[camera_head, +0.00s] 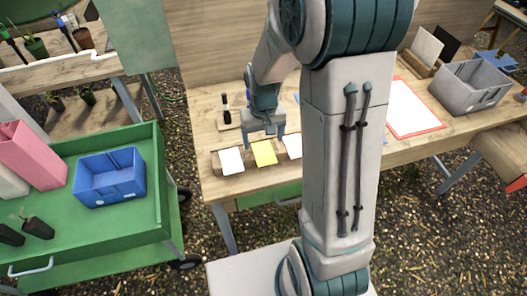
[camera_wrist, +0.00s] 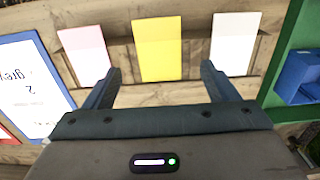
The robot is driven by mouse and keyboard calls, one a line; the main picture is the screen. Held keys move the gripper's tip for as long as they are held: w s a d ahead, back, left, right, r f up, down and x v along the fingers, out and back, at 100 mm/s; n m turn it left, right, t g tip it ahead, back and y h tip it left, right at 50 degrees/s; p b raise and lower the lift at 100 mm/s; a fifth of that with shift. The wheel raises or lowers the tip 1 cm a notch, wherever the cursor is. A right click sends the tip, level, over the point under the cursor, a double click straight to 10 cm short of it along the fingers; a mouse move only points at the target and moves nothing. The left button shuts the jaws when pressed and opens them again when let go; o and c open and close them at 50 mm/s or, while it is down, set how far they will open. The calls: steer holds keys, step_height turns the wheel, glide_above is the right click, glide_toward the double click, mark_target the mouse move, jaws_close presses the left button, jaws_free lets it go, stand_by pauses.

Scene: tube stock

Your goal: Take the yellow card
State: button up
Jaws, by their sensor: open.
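The yellow card (camera_head: 263,153) stands in a wooden holder on the bench, between two pale cards. In the wrist view the yellow card (camera_wrist: 158,49) is upright, ahead of and between my fingers. My gripper (camera_head: 263,137) is open and empty, just above and behind the card in the head view. In the wrist view my gripper (camera_wrist: 158,82) has its fingers wide apart, with no visible contact with the card. A pinkish card (camera_wrist: 86,53) is on the left and a white card (camera_wrist: 234,43) on the right there.
A green cart (camera_head: 115,222) with a blue bin (camera_head: 110,178) stands left of the bench. A grey bin (camera_head: 470,88) and a red-edged sheet (camera_head: 412,107) are on the bench's right. A blue-edged sign (camera_wrist: 32,85) lies left in the wrist view.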

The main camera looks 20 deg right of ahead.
mark_target(264, 153)
steer(key=shift+s+f+p, duration=0.1)
steer(key=shift+f+p, duration=0.35)
steer(key=shift+f, duration=1.7)
steer(key=c, duration=1.1)
steer(key=shift+o, duration=0.2)
steer(key=shift+r, duration=0.1)
